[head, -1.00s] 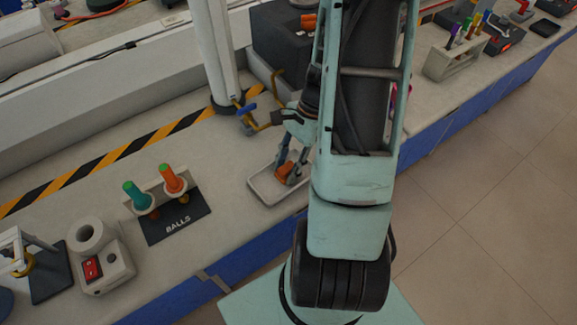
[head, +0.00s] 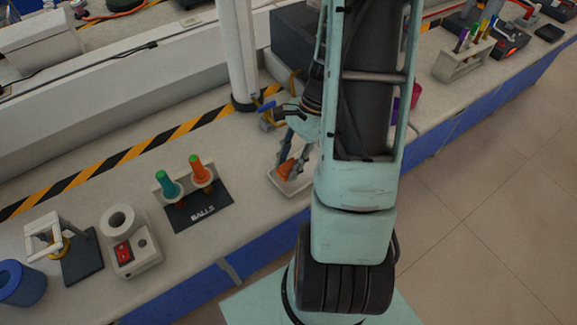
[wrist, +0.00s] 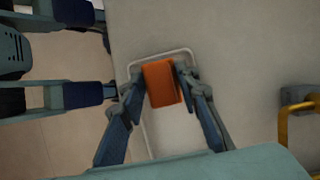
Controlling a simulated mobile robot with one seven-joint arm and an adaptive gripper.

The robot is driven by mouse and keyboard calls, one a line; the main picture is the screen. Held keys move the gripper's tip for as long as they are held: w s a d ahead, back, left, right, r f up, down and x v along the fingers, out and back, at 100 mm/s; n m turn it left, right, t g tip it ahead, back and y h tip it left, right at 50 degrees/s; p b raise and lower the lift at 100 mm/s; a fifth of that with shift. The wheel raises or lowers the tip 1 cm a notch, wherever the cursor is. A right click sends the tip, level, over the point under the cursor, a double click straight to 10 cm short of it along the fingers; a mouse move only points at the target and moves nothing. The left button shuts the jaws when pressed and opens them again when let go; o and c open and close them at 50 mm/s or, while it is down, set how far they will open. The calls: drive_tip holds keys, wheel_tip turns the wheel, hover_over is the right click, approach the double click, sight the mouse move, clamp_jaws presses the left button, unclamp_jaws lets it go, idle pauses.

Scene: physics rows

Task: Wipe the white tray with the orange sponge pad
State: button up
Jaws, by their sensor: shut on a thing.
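The orange sponge pad (wrist: 161,83) is between the two fingers of my gripper (wrist: 162,80) in the wrist view. My gripper is shut on it. The white tray (wrist: 150,137) lies on the bench under the pad, and its raised rim shows around the pad and fingers. In the head view the pad (head: 287,168) shows over the tray (head: 284,185), with my gripper (head: 291,160) reaching down from above. My arm hides the tray's right part there. I cannot tell whether the pad touches the tray's surface.
A dark stand marked BALLS (head: 199,208) with a teal and an orange tube stands left of the tray. A white post (head: 237,55) rises behind it. A purple cup (head: 415,96) is partly hidden behind my arm. The bench's front edge lies close to the tray.

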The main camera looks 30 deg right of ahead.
drive_tip(key=shift+r+p, duration=1.5)
drive_tip(key=shift+r, duration=0.7)
